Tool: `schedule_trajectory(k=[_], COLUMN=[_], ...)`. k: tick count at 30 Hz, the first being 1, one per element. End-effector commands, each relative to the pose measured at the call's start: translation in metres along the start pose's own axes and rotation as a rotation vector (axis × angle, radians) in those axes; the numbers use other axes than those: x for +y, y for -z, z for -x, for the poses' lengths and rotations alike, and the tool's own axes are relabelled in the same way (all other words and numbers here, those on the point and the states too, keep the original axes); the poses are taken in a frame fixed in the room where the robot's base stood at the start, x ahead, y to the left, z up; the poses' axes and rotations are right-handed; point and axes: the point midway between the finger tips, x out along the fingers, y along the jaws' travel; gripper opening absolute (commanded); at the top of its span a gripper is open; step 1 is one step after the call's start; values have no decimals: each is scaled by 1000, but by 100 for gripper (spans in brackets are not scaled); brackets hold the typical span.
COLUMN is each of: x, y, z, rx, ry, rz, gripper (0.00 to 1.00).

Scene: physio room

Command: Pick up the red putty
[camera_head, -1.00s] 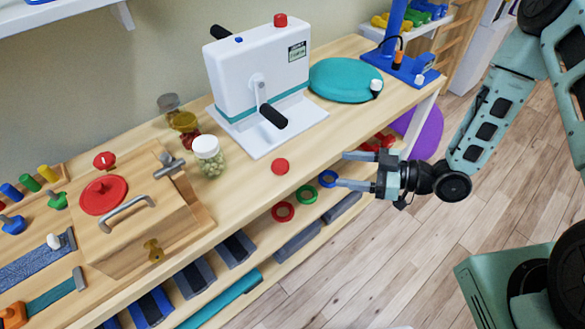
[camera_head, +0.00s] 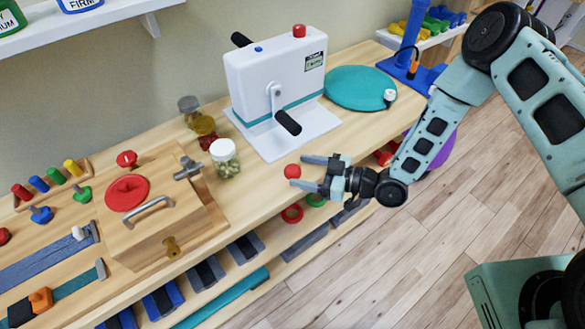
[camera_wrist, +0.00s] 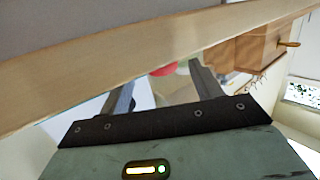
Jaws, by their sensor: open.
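The red putty (camera_head: 292,171) is a small round red lump near the front edge of the wooden bench. My gripper (camera_head: 303,172) is open and level, coming from the right, with its two fingers pointing left. The fingertips are close to the putty's right side, and the putty lies roughly in line with the gap.
A white crank machine (camera_head: 277,85) stands behind the putty. A lidded jar (camera_head: 225,160) is to its left. A wooden box with a handle (camera_head: 190,215) is farther left. A teal disc (camera_head: 358,88) lies behind right. Rings (camera_head: 292,214) and bins are below the bench edge.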

Motion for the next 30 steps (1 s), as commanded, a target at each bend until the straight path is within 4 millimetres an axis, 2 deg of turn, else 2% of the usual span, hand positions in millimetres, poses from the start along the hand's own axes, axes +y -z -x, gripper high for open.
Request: schedule_trajectory(k=[6,15,16,21,30], x=[-4,-3,-3,-3,-3], y=[0,-1,-1,-1,-1], z=[-30,-36,-36,-36,-36], rx=[0,1,1,1,1], ry=[2,0,0,0,0], rz=[1,0,0,1,1], gripper=[65,65,62,18,17])
